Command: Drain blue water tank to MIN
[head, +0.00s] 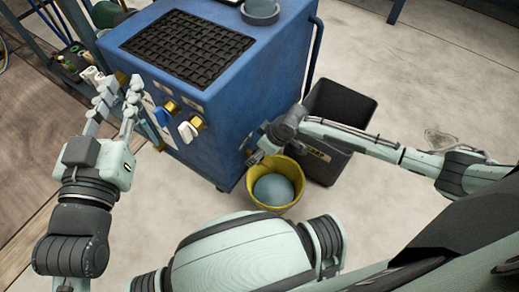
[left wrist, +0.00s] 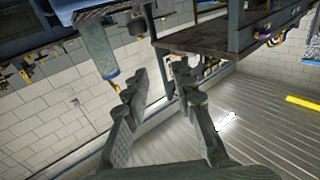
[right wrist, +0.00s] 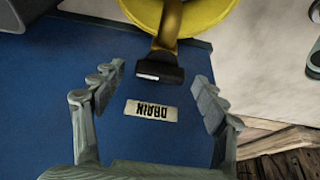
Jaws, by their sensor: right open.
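The blue water tank (head: 230,130) stands in the middle of the head view. Its level marks cannot be made out. In the right wrist view a brass drain tap (right wrist: 170,22) with a black handle (right wrist: 160,72) sits by a "DRAIN" label (right wrist: 151,110). A yellow bucket (head: 289,208) holding grey-blue water stands below the tap. My right gripper (right wrist: 155,85) is open, its fingers on either side of the handle and apart from it. My left gripper (head: 116,84) is open and empty beside the tank's left side.
Two brass taps, one with a blue handle (head: 164,115) and one with a white handle (head: 188,131), are on the tank's front. A dark bin (head: 343,105) stands right of the tank, close to my right arm.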

